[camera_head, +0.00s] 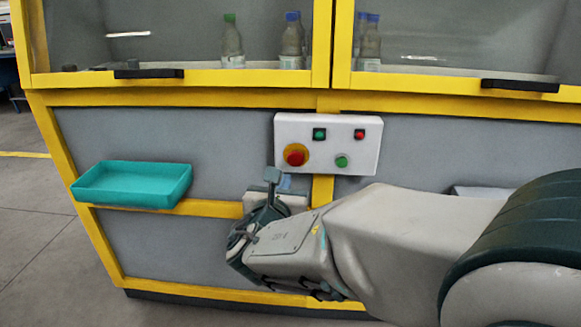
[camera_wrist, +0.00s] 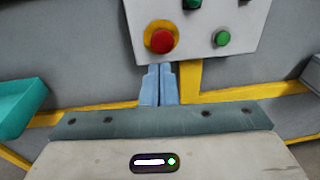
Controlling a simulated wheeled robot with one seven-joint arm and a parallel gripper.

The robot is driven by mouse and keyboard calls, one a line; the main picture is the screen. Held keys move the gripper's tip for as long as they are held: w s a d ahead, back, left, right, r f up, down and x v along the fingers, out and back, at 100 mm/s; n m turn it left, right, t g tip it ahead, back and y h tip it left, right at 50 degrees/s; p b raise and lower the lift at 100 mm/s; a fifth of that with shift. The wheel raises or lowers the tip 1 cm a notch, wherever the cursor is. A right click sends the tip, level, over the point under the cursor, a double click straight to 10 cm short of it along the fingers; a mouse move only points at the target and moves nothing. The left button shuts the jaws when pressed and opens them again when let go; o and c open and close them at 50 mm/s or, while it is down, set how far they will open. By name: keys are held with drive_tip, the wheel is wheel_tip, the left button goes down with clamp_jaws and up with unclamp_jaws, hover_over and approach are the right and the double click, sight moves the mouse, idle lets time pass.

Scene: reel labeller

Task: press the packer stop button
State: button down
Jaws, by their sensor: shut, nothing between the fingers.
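The white control box (camera_head: 328,128) is on the grey panel of the yellow-framed machine. It carries a large red button on a yellow disc (camera_head: 296,156), a smaller red button (camera_head: 360,134) and two green buttons. No label on them is readable, so I cannot tell by name which is the packer stop. My gripper (camera_head: 286,180) is below the box's lower left part. In the wrist view, the shut blue fingers of my gripper (camera_wrist: 160,68) point up just under the big red button (camera_wrist: 161,40), apart from it in the picture.
A teal tray (camera_head: 132,186) is on the machine's front at left. Bottles (camera_head: 232,42) stand behind the windows above. Dark handles (camera_head: 148,73) stick out along the window frames. The grey panel between tray and box is clear.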

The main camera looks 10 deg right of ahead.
drive_tip(key=v, duration=0.3)
drive_tip(key=shift+s+a, duration=0.1)
drive_tip(key=shift+s, duration=0.25)
drive_tip(key=shift+p, duration=0.3)
drive_tip(key=s+d+r+m+g+h+p, duration=0.1)
drive_tip(key=s+d+r+m+g+p, duration=0.2)
drive_tip(key=s+d+m+g+p, duration=0.35)
drive_tip(key=s+d+r+m+g+h+p, duration=0.2)
drive_tip(key=s+d+r+m+g+p, duration=0.15)
drive_tip(key=d+m+p, duration=0.65)
drive_tip(key=s+a+r+m+g+y+p, duration=0.3)
drive_tip(key=s+a+r+m+y+p, duration=0.3)
drive_tip(key=m, duration=1)
drive_tip(key=shift+a+r+y+p, duration=0.85)
drive_tip(key=shift+r+y+p, duration=0.3)
drive_tip(key=shift+p, duration=0.4)
drive_tip(key=shift+s, duration=0.2)
